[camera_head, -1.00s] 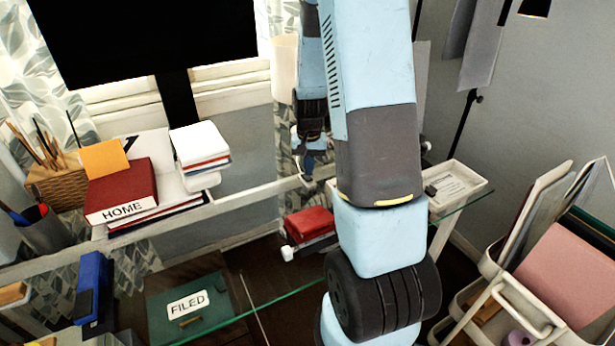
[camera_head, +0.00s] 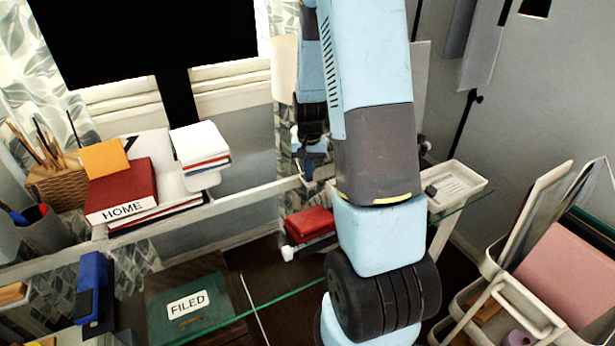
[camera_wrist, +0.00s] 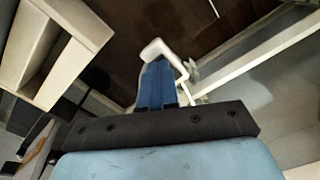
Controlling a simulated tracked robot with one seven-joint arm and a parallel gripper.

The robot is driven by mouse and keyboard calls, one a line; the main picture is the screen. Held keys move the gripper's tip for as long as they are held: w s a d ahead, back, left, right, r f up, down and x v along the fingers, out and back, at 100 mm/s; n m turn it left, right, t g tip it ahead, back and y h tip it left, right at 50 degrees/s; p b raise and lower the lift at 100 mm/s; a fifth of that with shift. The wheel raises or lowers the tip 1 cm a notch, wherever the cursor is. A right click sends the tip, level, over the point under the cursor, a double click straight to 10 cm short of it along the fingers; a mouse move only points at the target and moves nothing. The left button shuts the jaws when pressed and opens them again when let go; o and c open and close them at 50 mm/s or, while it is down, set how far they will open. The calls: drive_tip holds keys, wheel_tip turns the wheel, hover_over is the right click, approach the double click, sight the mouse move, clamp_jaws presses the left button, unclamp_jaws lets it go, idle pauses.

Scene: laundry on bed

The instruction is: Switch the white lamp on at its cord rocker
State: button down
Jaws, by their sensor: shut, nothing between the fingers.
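A cream shade (camera_head: 284,70), which looks like the white lamp's, stands behind my arm at the window's right side; my arm hides much of the lamp. I cannot make out the cord rocker for certain. My gripper (camera_head: 308,172) points down beside the rear rail of the desk, partly hidden by my arm. In the wrist view my gripper's blue fingers (camera_wrist: 155,72) are together with nothing between them. A small white piece (camera_wrist: 154,48) shows right at their tips; I cannot tell whether it is the rocker or part of the desk frame, or whether they touch.
The glass desk holds books (camera_head: 125,190) at left and a white tray (camera_head: 458,190) at right. A red item (camera_head: 310,223) and a green box (camera_head: 188,308) lie below. A white cart (camera_head: 515,310) stands at right. A dark monitor (camera_head: 140,40) stands at the back.

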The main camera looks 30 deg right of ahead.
drive_tip(key=shift+f, duration=0.45)
idle(0.3)
drive_tip(key=shift+r, duration=3.55)
drive_tip(key=s+a+r+n+t, duration=0.1)
drive_tip(key=s+a+r, duration=0.25)
drive_tip(key=r, duration=0.45)
drive_tip(key=s+a+r+n+t, duration=0.2)
drive_tip(key=s+a+r, duration=0.15)
drive_tip(key=r, duration=0.35)
drive_tip(key=s+a+r+n+t, duration=0.1)
drive_tip(key=s+a+r, duration=0.1)
drive_tip(key=s+r, duration=0.3)
drive_tip(key=s+a+r+n+t, duration=0.1)
drive_tip(key=s+a+r+n, duration=0.1)
drive_tip(key=s, duration=0.7)
drive_tip(key=shift+s+a+r+t, duration=0.35)
drive_tip(key=shift+a+r, duration=0.2)
drive_tip(key=shift+r, duration=0.8)
